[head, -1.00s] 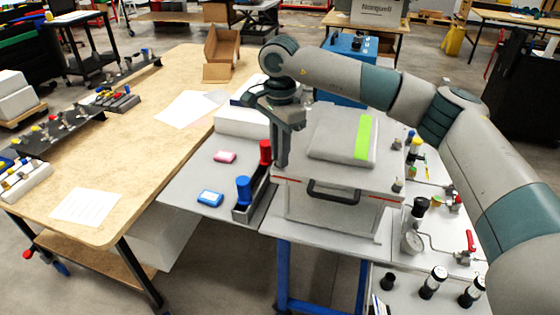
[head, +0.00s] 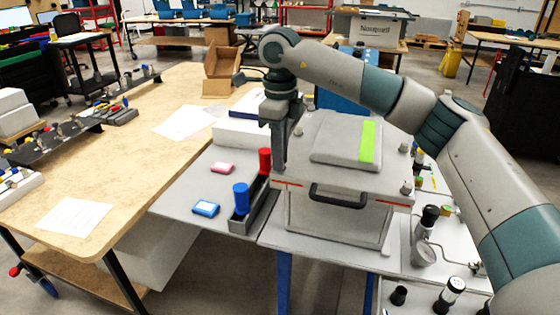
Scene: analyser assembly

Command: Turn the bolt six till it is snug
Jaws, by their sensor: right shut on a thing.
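The analyser is a grey box with a flat lid (head: 312,178), a black front handle (head: 338,196) and a raised panel with a green strip (head: 368,142). My right gripper (head: 280,168) points straight down at the lid's left front corner. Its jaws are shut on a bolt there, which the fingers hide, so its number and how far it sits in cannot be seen. Two other small grey bolt heads show on the lid's right side, a rear one (head: 404,147) and a front one (head: 406,187). My left gripper is out of view.
A dark tray (head: 240,226) with a red (head: 264,161) and a blue cylinder (head: 241,197) stands close left of the analyser. Pink (head: 222,168) and blue (head: 206,208) blocks lie on the grey table. A gauge (head: 424,254) and fittings stand at the right.

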